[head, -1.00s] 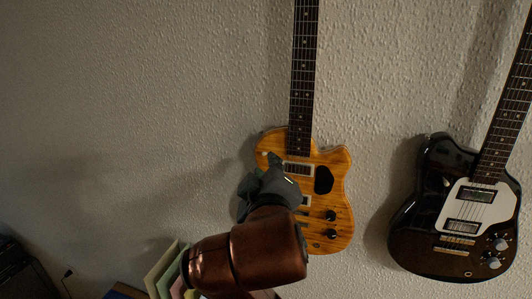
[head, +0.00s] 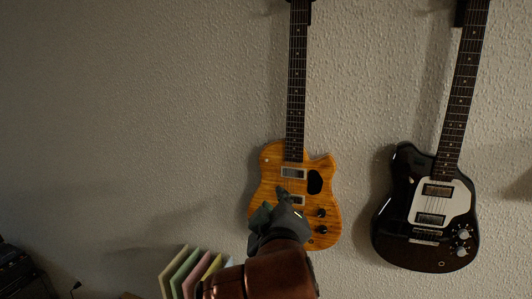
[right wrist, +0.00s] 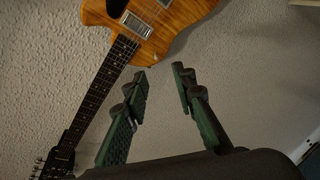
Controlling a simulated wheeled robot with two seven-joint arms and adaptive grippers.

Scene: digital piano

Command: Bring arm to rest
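My right gripper (head: 268,213) is raised in front of the orange guitar (head: 272,171) in the head view and covers the lower left part of its body. In the right wrist view its two green and dark fingers (right wrist: 161,95) stand apart, with nothing between them but wall. The orange guitar's body (right wrist: 185,12) and neck show beyond the fingers at the upper left there. My copper-coloured right forearm comes up from the bottom of the head view. My left gripper is not in view.
A black guitar (head: 398,232) with a white plate hangs on the textured wall (head: 130,110) to the right. Several pastel-coloured upright pieces (head: 180,268) stand at the bottom, left of my arm. A dark object (head: 15,268) is at the lower left. The wall on the left is bare.

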